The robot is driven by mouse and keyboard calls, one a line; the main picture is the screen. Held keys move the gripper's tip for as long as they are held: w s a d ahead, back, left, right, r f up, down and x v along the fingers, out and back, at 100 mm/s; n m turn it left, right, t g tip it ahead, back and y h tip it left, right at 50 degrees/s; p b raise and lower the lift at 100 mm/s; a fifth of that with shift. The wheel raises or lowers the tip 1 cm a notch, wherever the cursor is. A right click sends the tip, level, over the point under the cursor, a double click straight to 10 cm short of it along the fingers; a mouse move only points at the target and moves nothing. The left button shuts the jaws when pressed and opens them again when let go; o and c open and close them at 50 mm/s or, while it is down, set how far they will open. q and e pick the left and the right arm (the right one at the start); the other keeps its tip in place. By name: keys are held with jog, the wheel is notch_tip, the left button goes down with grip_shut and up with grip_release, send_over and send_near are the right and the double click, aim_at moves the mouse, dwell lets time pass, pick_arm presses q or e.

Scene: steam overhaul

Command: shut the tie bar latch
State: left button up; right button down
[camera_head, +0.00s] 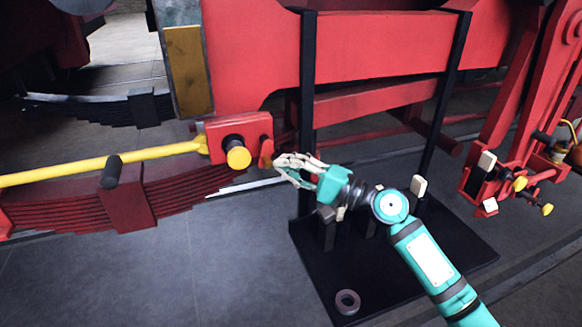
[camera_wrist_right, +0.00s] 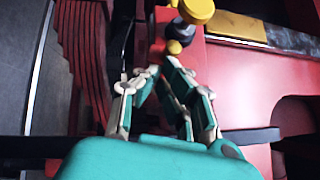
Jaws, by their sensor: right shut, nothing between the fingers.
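The yellow tie bar (camera_head: 90,168) runs in from the left to a red block (camera_head: 222,137). A black pin with a yellow knob (camera_head: 238,157) sticks out of the block. A small red tab (camera_head: 266,152), which looks like the latch, is at the block's right end. My right gripper (camera_head: 279,161) is shut and empty, its fingertips close beside the tab. In the right wrist view the fingertips (camera_wrist_right: 161,66) come together just below the red latch parts and the yellow knob (camera_wrist_right: 196,10). Whether they touch the tab I cannot tell. My left gripper is not in view.
A black stand (camera_head: 420,258) with two uprights is behind my right arm, and a metal ring (camera_head: 347,301) lies on its base. A red leaf spring (camera_head: 180,197) hangs below the tie bar. Red linkage with yellow knobs (camera_head: 520,183) is at the right.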

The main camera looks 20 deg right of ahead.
jog(key=a+m+t+b, duration=0.1)
jog(key=m+t+b, duration=0.1)
jog(key=m+b, duration=0.1)
jog(key=a+f+m+t+b, duration=0.1)
jog(key=m+t+b, duration=0.1)
jog(key=m+b, duration=0.1)
jog(key=a+m+t+b, duration=0.1)
jog(key=m+t+b, duration=0.1)
jog(key=m+b, duration=0.1)
jog(key=shift+s+a+f+t+b, duration=0.1)
jog(key=shift+a+f+t+b, duration=0.25)
jog(key=shift+b, duration=0.35)
jog(key=m+t+h, duration=0.1)
jog(key=m, duration=0.1)
jog(key=a+r+m+t+h+b, duration=0.1)
jog(key=m+h, duration=0.1)
jog(key=a+m+t+h+b, duration=0.1)
jog(key=m, duration=0.1)
jog(key=shift+a+r+t, duration=0.15)
jog(key=shift+r+t, duration=0.15)
jog(key=shift+t, duration=0.05)
jog(key=shift+a+r, duration=0.1)
jog(key=shift+a, duration=0.1)
send_near(261, 165)
jog(key=s+f, duration=0.1)
jog(key=s, duration=0.3)
jog(key=shift+w+a+f, duration=0.1)
jog(key=shift+a+f, duration=0.15)
jog(key=shift+a, duration=0.2)
